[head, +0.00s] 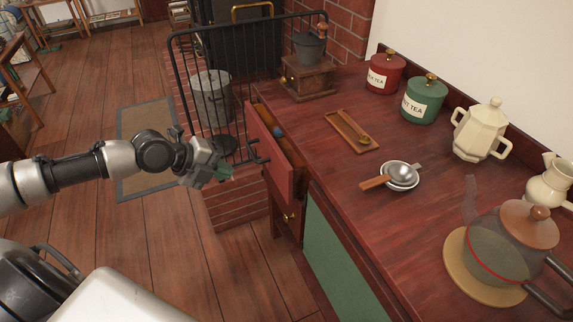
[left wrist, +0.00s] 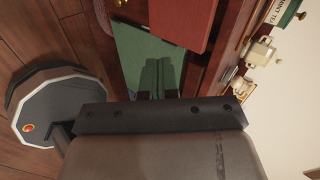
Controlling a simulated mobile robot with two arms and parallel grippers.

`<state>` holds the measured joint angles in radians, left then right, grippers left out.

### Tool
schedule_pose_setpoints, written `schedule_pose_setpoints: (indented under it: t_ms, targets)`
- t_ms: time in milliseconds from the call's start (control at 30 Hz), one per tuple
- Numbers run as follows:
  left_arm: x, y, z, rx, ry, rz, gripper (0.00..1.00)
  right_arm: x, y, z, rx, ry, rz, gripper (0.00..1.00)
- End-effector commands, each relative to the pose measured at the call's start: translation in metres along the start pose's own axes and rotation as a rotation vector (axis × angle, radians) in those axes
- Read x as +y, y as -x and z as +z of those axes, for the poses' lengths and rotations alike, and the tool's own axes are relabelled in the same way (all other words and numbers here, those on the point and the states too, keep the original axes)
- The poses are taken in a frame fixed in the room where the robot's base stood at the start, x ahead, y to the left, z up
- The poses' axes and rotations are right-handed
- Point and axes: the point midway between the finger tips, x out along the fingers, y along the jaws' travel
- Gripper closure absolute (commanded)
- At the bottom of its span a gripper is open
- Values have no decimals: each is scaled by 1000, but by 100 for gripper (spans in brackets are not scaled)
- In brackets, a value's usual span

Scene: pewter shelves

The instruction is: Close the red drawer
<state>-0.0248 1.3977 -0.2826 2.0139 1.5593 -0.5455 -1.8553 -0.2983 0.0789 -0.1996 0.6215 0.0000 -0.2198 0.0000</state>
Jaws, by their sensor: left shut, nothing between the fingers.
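The red drawer (head: 270,155) stands pulled out from the left side of the dark red counter cabinet. It has a dark handle on its front, and a small blue item (head: 278,131) lies inside. A red panel, apparently the drawer front, shows at the top of the left wrist view (left wrist: 180,18). My left gripper (head: 224,174) is shut and empty, to the left of the drawer front and apart from it in the head view. Its fingers also show in the left wrist view (left wrist: 157,80). My right gripper is in neither view.
A green cabinet door (head: 335,262) is below the counter. On the counter (head: 318,150) stand a coffee grinder (head: 308,75), tea canisters (head: 385,75), a strainer (head: 398,174) and a glass pot (head: 510,250). A black fireguard (head: 245,60) stands behind the drawer. Open floor lies left.

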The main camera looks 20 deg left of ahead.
Motion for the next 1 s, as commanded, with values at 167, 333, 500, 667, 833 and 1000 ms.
schedule_pose_setpoints:
  t_ms: [167,333,500,667,833,1000]
  targets:
    - [3,3,-4,15,-99,34,100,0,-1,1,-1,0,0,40]
    - [3,-12,-4,16,-98,26,100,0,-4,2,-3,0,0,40]
    - [2,-40,-4,16,-96,26,100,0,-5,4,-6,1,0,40]
    - [3,-72,-5,16,-96,27,100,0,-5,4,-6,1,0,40]
    - [-4,-102,-6,15,-97,26,100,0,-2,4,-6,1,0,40]
    - [-16,-118,-7,13,-98,31,100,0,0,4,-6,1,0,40]
